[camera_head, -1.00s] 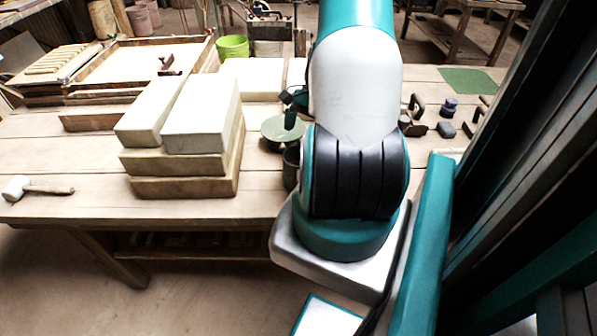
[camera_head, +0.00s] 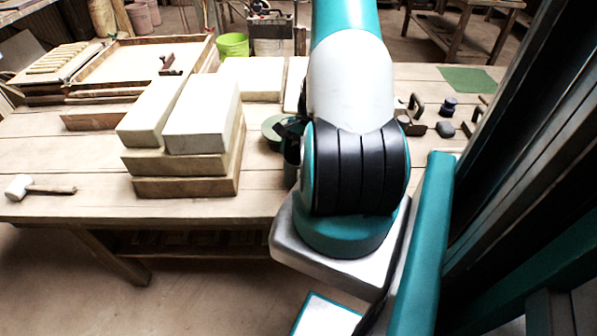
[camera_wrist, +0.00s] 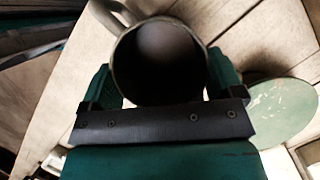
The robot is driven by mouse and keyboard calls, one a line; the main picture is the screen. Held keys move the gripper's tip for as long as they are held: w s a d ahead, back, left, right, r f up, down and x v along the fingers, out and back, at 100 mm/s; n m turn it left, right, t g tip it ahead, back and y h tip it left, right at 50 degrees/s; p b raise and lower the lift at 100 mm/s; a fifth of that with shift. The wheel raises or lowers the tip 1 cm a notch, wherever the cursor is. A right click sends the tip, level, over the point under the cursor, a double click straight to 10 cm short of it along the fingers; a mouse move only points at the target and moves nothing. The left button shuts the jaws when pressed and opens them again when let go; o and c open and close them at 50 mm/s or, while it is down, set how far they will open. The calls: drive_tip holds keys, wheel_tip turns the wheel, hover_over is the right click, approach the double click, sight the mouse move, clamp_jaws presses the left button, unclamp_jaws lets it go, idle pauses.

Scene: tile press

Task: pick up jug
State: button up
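The jug (camera_wrist: 160,60) shows from above in the wrist view, its round mouth open and dark inside. Its handle (camera_wrist: 103,14) points to the upper left. My gripper (camera_wrist: 165,80) has one green-padded finger on each side of the jug. The fingers are spread wide, and the rim hides part of them, so contact is not clear. In the head view the dark jug (camera_head: 291,165) stands on the bench, mostly hidden behind my arm.
A green disc (camera_wrist: 283,112) lies close to the right finger. Stacked pale blocks (camera_head: 200,125) stand left of the jug on the wooden bench (camera_head: 60,155). Small tools (camera_head: 445,129) lie right of my arm. A mallet (camera_head: 38,188) lies at the bench's left front.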

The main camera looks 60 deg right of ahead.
drive_tip(key=c, duration=0.9)
drive_tip(key=shift+o, duration=0.2)
drive_tip(key=shift+r, duration=0.1)
